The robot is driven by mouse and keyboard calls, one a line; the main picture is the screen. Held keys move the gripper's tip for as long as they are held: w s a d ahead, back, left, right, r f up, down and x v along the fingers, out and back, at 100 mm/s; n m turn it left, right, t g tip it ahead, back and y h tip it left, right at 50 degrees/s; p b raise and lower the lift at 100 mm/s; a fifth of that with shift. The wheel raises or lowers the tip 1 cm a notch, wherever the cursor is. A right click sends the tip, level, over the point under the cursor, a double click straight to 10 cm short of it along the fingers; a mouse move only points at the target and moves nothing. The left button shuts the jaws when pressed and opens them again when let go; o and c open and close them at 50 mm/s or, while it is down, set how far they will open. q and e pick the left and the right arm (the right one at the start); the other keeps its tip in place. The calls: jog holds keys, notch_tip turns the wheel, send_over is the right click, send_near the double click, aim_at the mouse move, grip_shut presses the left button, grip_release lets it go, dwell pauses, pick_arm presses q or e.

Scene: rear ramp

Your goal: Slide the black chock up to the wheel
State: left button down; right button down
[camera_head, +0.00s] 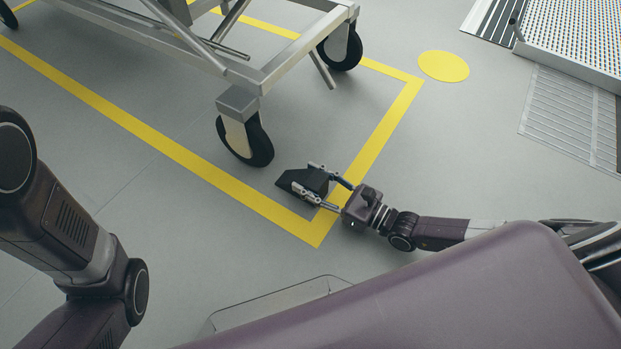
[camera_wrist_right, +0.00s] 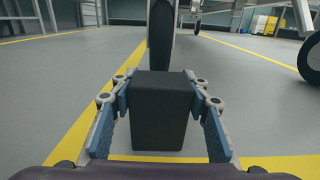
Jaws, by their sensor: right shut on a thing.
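The black chock (camera_head: 305,181) is a wedge on the grey floor, inside the yellow line's corner. My right gripper (camera_head: 318,186) is shut on it, with a finger along each side. In the right wrist view the chock (camera_wrist_right: 160,108) sits between the fingers of the right gripper (camera_wrist_right: 160,95). The near wheel (camera_head: 247,141) of the metal cart stands up and left of the chock, with a strip of floor between them in the head view. In the wrist view this wheel (camera_wrist_right: 161,35) is straight beyond the chock. My left gripper is out of view; only its arm shows.
The metal cart frame (camera_head: 262,75) stands over the wheel, with another wheel (camera_head: 341,47) farther back. Yellow tape (camera_head: 150,135) bounds the cart's area. A yellow disc (camera_head: 443,66) marks the floor, and a ramp (camera_head: 575,40) is at upper right.

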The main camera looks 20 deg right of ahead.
jog(key=c, duration=1)
grip_release()
jog(key=v, duration=1.2)
